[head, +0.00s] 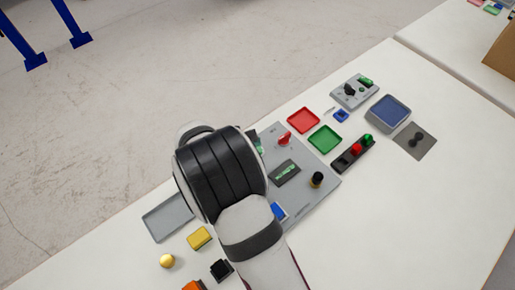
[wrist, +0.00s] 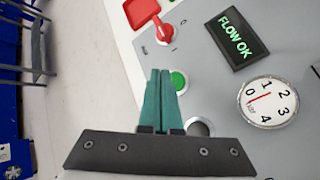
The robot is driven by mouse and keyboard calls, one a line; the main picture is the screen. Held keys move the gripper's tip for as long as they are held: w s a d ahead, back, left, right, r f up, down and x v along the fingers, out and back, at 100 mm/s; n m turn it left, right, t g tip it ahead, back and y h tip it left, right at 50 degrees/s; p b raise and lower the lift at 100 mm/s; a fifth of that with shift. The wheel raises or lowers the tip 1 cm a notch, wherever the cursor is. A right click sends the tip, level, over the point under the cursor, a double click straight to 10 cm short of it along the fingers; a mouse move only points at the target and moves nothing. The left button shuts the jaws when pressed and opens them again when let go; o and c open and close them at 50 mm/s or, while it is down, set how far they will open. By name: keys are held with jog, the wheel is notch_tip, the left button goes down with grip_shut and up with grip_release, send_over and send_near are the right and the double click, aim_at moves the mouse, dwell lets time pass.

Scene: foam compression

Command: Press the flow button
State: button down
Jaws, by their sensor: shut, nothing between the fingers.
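In the wrist view my gripper (wrist: 160,75) is shut, its two teal fingers together with nothing between them. Their tips are beside a round green button (wrist: 179,80) on the grey panel, just left of it in the picture; I cannot tell whether they touch it. The panel (head: 310,197) also shows in the head view, where my arm hides part of it and the gripper. A dark display reading "FLOW OK" (wrist: 237,38) is lit green. A gauge (wrist: 268,102) sits below it, its red needle near 0 to 1. A red lever switch (wrist: 163,29) is above the green button.
A red tray (head: 303,120), a green tray (head: 324,139) and a blue-topped box (head: 389,112) stand beyond the panel. A black strip with red and green buttons (head: 353,153) lies to its right. The right front of the table is clear.

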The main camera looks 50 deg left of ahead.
jog(key=shift+r, duration=2.05)
jog(key=w+d+r+m+g+h, duration=0.1)
jog(key=w+d+r+m+h, duration=0.1)
jog(key=w+d+r+m, duration=0.3)
jog(key=w+d+r+m+g+h, duration=0.1)
jog(key=w+d+m, duration=0.1)
jog(key=d, duration=0.6)
jog(key=d+r+m+g+h, duration=0.1)
jog(key=d+r+m+g, duration=0.1)
jog(key=d+m, duration=0.5)
jog(key=d+r+m+g+h, duration=0.1)
jog(key=d+r+m+g, duration=0.15)
jog(key=d, duration=0.75)
jog(key=s+d+r+m+g+y, duration=0.1)
jog(key=s+d+m+y, duration=0.2)
jog(key=s+d+m, duration=0.2)
jog(key=s+d+m+g+y, duration=0.2)
jog(key=s+d+m, duration=0.4)
jog(key=s+m, duration=0.6)
jog(key=shift+r+y, duration=0.4)
